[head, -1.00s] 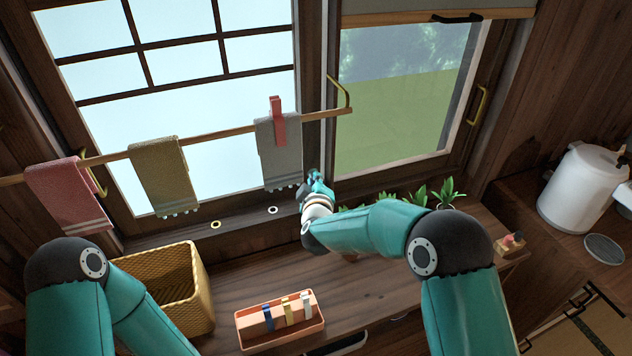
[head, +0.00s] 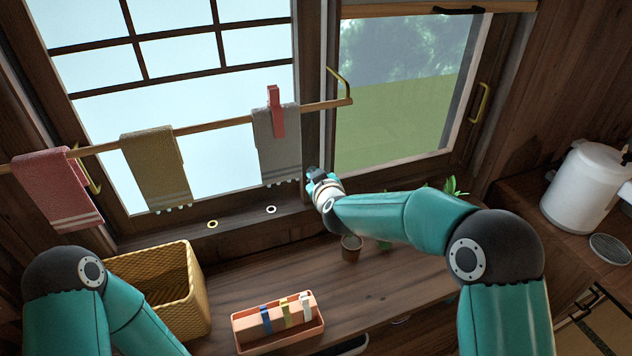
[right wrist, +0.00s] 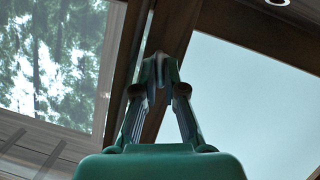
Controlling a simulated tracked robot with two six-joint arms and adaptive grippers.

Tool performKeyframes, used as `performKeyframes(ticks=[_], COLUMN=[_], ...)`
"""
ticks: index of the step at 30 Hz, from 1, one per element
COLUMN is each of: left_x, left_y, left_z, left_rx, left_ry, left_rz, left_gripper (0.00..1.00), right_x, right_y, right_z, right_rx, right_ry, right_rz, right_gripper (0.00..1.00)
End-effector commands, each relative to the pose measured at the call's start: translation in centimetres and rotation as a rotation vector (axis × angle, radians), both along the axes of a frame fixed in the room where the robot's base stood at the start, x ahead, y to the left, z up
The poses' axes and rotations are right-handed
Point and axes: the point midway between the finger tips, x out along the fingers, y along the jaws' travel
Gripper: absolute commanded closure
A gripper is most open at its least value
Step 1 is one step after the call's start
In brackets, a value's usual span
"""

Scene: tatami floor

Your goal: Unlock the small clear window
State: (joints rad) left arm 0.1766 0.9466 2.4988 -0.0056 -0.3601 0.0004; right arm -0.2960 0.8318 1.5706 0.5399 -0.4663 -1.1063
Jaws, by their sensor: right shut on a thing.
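The small clear window (head: 400,90) is on the right in the head view, with greenery behind its glass and a brass handle (head: 480,103) on its right frame. My right gripper (head: 316,178) is at the lower part of the dark post between the two windows. In the right wrist view its fingers (right wrist: 160,75) are closed together against the dark frame. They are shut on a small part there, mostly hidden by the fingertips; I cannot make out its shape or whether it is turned. My left arm shows at lower left, but its gripper is out of view.
A wooden rail with a pink towel (head: 57,190), an olive towel (head: 157,170) and a grey towel (head: 277,150) crosses the large window. A wicker basket (head: 190,290), a clothespin tray (head: 240,333) and a pot (head: 351,248) stand on the counter.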

Motion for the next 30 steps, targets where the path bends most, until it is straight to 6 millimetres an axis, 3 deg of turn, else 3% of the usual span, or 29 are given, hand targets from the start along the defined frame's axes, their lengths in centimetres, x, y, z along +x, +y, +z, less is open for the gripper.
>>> performKeyframes(ticks=[16, 18, 30], left_x=[0.0, 0.0, 0.01], left_y=[0.0, 0.0, 0.0], left_z=[-0.31, -0.31, -0.24], left_rx=[0.0, 0.0, 0.0], left_ry=[0.0, 0.0, 0.0], left_rz=[0.0, 0.0, 0.0], left_gripper=[0.6, 0.6, 0.6], right_x=[-0.02, -0.01, -0.3], right_y=[-0.14, -0.14, -0.21], right_z=[-0.16, -0.15, 0.13], right_rx=[0.036, 0.036, 0.035], right_ry=[0.016, 0.015, 0.012], right_rz=[-0.001, -0.002, -0.002], right_gripper=[1.0, 0.81, 0.8])
